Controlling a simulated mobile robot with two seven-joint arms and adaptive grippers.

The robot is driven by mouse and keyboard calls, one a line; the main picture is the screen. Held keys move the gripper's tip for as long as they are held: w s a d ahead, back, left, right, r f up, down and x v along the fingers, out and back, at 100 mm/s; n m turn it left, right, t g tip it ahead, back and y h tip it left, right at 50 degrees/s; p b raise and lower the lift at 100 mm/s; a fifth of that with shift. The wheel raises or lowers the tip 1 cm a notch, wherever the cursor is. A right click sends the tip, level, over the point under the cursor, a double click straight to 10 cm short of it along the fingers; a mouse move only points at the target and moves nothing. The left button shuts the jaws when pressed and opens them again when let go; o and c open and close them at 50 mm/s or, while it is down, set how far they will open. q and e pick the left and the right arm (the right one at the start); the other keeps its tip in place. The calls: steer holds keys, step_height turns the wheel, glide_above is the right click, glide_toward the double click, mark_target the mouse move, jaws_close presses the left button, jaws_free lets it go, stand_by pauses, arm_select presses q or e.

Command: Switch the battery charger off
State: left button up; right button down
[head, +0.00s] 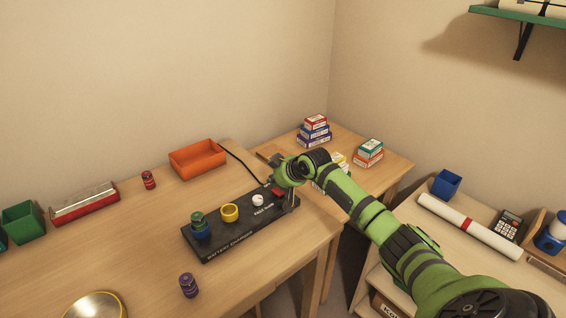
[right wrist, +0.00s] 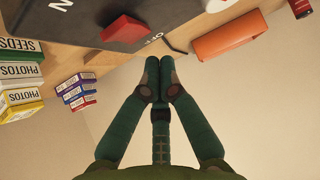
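The battery charger (head: 222,240) is a long black box on the desk, with a blue, a yellow and a white round holder on top. A green-topped battery (head: 197,218) stands in the blue holder. A red switch (head: 278,191) sits at the charger's far right end; it also shows in the right wrist view (right wrist: 96,27), where an "OFF" label is partly visible. Its position is unclear. My right gripper (head: 274,181) is beside this end; in the right wrist view its fingertips (right wrist: 160,72) are together and empty. Contact with the switch is not visible. My left gripper is out of view.
An orange bin (head: 197,160) and a red battery (head: 149,180) stand at the back of the desk. A purple battery (head: 188,285) stands in front of the charger. Stacked boxes (head: 314,132) sit on a side table. A cable runs behind the charger.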

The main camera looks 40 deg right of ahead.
mark_target(274, 189)
step_height(274, 189, up, 4)
steer(key=p, duration=0.3)
steer(key=shift+w+f, duration=0.15)
steer(key=shift+f, duration=0.05)
arm_select(q)
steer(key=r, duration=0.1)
steer(key=b, duration=0.1)
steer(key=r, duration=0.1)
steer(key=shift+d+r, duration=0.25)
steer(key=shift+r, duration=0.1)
arm_select(e)
steer(key=v, duration=0.9)
steer(key=shift+w+r, duration=0.2)
steer(key=shift+r, duration=0.25)
steer(key=shift+f, duration=0.1)
